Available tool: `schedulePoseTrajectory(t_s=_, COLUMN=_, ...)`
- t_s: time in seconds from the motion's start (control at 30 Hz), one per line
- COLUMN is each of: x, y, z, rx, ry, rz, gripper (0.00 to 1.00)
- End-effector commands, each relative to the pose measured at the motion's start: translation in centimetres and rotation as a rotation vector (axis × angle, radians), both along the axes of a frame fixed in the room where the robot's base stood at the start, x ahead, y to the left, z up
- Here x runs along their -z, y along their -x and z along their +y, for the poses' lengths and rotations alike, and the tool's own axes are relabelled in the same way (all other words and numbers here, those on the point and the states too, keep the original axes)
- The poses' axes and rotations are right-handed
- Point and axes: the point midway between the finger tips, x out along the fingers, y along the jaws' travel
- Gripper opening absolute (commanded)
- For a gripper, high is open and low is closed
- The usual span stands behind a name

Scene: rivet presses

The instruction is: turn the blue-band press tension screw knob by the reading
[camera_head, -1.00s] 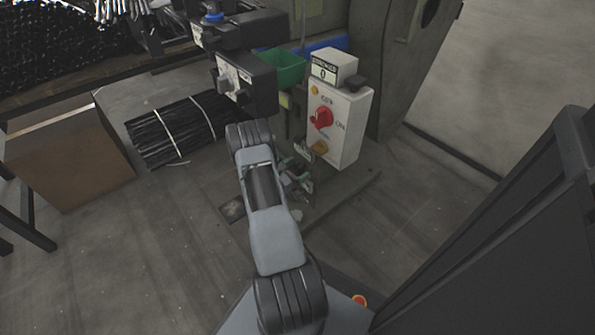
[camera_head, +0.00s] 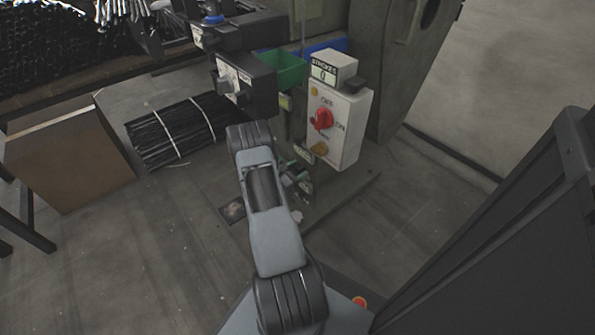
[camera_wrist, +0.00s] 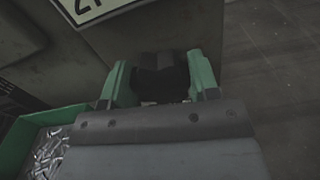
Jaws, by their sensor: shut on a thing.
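In the wrist view my gripper (camera_wrist: 161,84) has its two green fingers on either side of a dark knob (camera_wrist: 162,68). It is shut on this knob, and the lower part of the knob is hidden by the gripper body. In the head view my arm covers most of the press's low front. Small green parts show just right of the arm, too small to read clearly. A pale label plate (camera_wrist: 88,9) with dark characters shows at the top of the wrist view, cut off, so no reading can be made out.
A white control box (camera_head: 349,133) with a red switch (camera_head: 322,119) stands right of my arm, under a counter (camera_head: 330,69) showing 0. A green bin (camera_head: 283,68) sits behind; a bin with metal pieces shows in the wrist view (camera_wrist: 27,131). A cardboard box (camera_head: 70,160) stands left.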

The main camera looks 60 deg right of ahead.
Motion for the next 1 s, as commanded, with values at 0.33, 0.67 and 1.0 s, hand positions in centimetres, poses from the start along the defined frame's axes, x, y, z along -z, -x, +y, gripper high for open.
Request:
schedulePoseTrajectory(t_s=0.33, x=0.20, y=0.09, z=0.03, rx=0.000, ry=0.053, rz=-0.159, gripper=0.32)
schedulePoseTrajectory(t_s=0.67, x=0.35, y=0.25, z=0.08, rx=0.000, ry=0.151, rz=-0.454, gripper=0.32)
schedulePoseTrajectory(t_s=1.0, x=0.39, y=0.40, z=0.14, rx=0.000, ry=0.252, rz=-0.759, gripper=0.32)
